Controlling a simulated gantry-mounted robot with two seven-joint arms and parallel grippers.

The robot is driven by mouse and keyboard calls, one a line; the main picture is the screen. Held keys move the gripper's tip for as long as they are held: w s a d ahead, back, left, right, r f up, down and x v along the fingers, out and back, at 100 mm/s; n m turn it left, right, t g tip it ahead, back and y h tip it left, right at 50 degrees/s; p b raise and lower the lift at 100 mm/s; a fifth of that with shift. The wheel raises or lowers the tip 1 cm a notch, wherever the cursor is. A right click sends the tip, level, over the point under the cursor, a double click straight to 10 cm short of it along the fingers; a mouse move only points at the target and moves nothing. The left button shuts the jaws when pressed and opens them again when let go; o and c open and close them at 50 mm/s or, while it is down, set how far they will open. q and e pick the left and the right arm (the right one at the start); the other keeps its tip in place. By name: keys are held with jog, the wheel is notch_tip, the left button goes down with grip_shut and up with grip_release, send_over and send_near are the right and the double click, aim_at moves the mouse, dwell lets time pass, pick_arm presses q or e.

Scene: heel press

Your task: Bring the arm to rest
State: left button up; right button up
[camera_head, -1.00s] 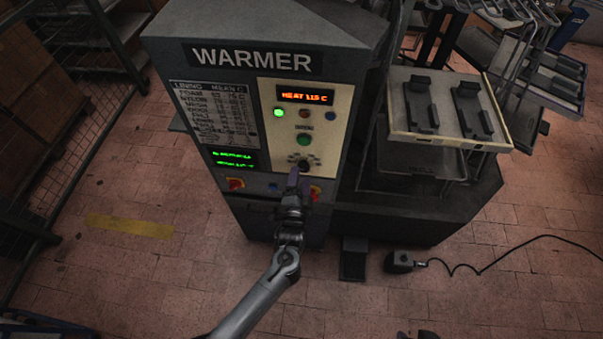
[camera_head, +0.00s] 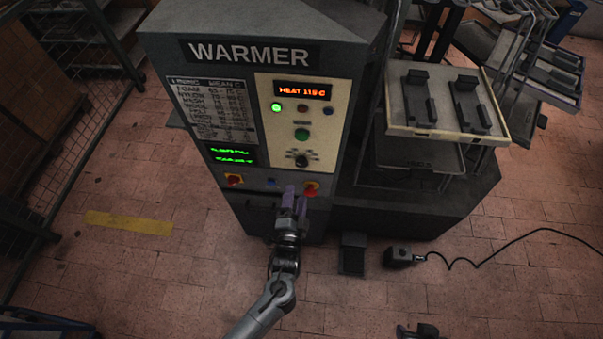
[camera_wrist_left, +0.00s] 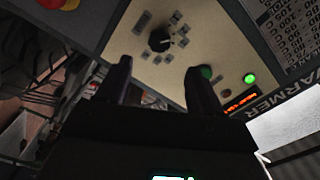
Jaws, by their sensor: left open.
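My left gripper (camera_head: 294,196) is in front of the lower part of the WARMER cabinet (camera_head: 270,215), below its cream control panel (camera_head: 318,132). Its two purple-tinted fingers are apart with nothing between them. In the left wrist view the open fingers (camera_wrist_left: 158,88) stand dark against the panel, apart from the black dial (camera_wrist_left: 159,40). The dial also shows in the head view (camera_head: 301,157), above the fingertips. The display (camera_head: 303,90) reads HEAT 115 C or similar. My right gripper is not clearly in view; a small dark shape (camera_head: 418,331) is cut off at the bottom edge.
Red knobs sit on the cabinet's lower band, one at left (camera_head: 233,181) and one at right (camera_head: 311,188), close to my fingers. A tray stand (camera_head: 445,134) is on the right. A foot pedal (camera_head: 398,256) with a cable lies on the floor. The tiled floor in front is open.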

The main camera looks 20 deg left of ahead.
pick_arm(q)
jog(key=s+a+f+g+h, duration=0.1)
jog(key=s+a+g, duration=0.1)
jog(key=s+a, duration=0.5)
jog(key=s+r+n+g+h+p, duration=0.1)
jog(key=s+r+n+g+h, duration=0.2)
jog(key=s+g, duration=0.45)
jog(key=s+r+n+g+h, duration=0.1)
jog(key=s+r+n+g, duration=0.35)
jog(key=s, duration=0.55)
notch_tip(320, 180, up, 16)
jog(key=p, duration=1.7)
jog(key=shift+w+d, duration=0.35)
jog(key=shift+d, duration=0.1)
jog(key=shift+f, duration=0.1)
